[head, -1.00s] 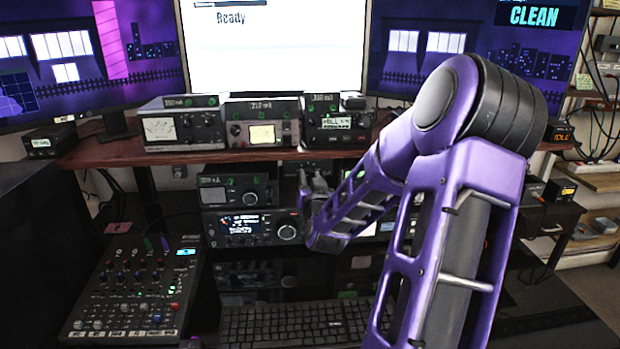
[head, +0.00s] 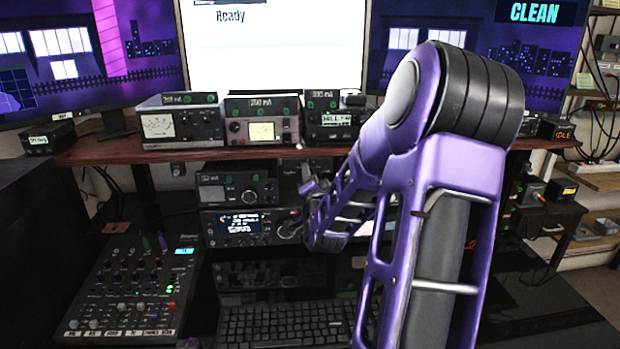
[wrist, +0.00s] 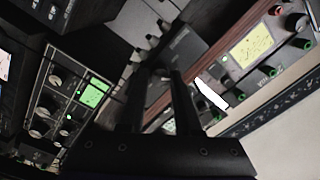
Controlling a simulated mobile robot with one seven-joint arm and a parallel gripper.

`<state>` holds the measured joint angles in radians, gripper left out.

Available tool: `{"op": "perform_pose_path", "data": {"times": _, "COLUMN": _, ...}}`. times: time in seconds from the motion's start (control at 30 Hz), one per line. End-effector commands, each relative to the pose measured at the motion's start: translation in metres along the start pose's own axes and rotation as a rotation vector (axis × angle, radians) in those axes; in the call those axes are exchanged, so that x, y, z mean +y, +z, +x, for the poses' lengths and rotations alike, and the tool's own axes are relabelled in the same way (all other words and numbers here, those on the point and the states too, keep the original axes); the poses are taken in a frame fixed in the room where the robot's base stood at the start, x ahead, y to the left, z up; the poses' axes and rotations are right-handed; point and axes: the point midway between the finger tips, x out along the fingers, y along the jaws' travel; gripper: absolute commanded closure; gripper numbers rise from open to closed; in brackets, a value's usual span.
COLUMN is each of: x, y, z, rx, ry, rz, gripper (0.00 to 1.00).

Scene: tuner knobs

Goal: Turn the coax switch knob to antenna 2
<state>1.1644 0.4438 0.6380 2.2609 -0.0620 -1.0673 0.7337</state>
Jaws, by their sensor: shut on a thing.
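In the wrist view, the two dark fingers of my gripper (wrist: 165,74) are close together and reach to the front of a dark box, apparently the coax switch (wrist: 187,50), with several pale round fittings along one side. The gripper is shut on what appears to be its knob, which the fingertips hide, so its pointer and antenna marks cannot be read. In the head view, my gripper (head: 308,188) is just below the wooden shelf, partly behind my purple forearm. The dark switch box (head: 309,166) shows only faintly there.
Above, the wooden shelf (head: 215,153) carries several meter boxes, one with a yellow display (head: 261,131). A radio with a blue display (head: 240,223) sits left of my gripper. A mixer (head: 130,290) and a keyboard (head: 285,323) lie below. Monitors stand behind.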

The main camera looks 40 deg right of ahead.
Motion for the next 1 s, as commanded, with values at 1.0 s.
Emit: {"op": "perform_pose_path", "data": {"times": 1.0, "x": -0.0006, "y": -0.0002, "z": 0.0007, "rx": 0.023, "ry": -0.008, "rz": 0.604, "gripper": 1.00}}
